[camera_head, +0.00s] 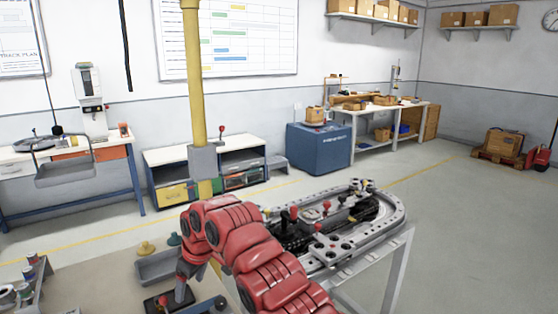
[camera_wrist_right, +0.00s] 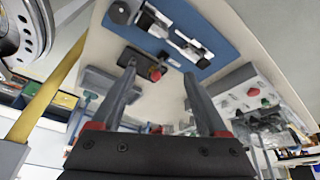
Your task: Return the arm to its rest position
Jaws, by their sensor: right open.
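My right arm, red with ribbed joints, comes up from the bottom of the head view and bends down over the beige table (camera_head: 95,285). My right gripper (camera_wrist_right: 158,72) shows in the right wrist view with its two grey fingers apart. Nothing is clasped between them. A dark block with a red knob (camera_wrist_right: 156,74) appears beyond the fingertips, apart from them as far as I can tell. In the head view the fingers are not clear. My left gripper is in neither view.
The ring track (camera_head: 345,225) stands on a pale stand just right of my arm. A grey tray (camera_head: 157,265) lies left of it. A yellow post (camera_head: 194,75) rises behind. A blue cabinet (camera_head: 318,148) and benches line the wall. The floor (camera_head: 450,220) at right is clear.

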